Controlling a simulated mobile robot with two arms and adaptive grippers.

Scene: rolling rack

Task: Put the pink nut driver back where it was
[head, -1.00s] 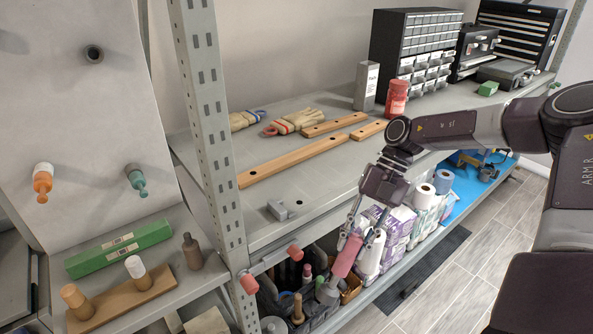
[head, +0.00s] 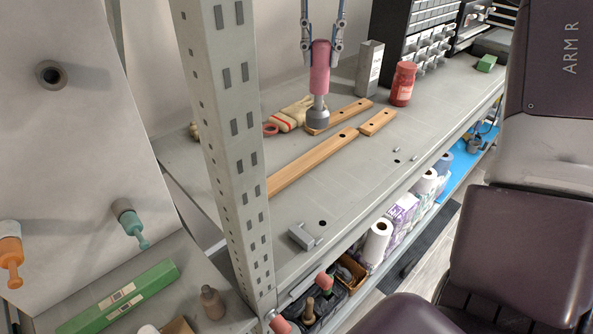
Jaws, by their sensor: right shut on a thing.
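The pink nut driver (head: 320,68) hangs upright, with its grey socket end down, above the metal shelf. My right gripper (head: 321,45) is shut on its pink handle, with one finger on each side. The driver is in the air in front of the wooden strips in the picture. A pale panel at the left has an empty grey round socket (head: 51,75). Lower on it are an orange driver (head: 10,262) and a teal driver (head: 131,226), each in a holder. My left gripper is not in view.
A perforated upright post (head: 232,150) stands between panel and shelf. On the shelf (head: 350,195) are wooden strips with holes (head: 313,163), gloves (head: 293,114), a grey bracket (head: 303,237), a red jar (head: 402,84) and a grey box (head: 369,68). The shelf's front middle is mostly clear.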

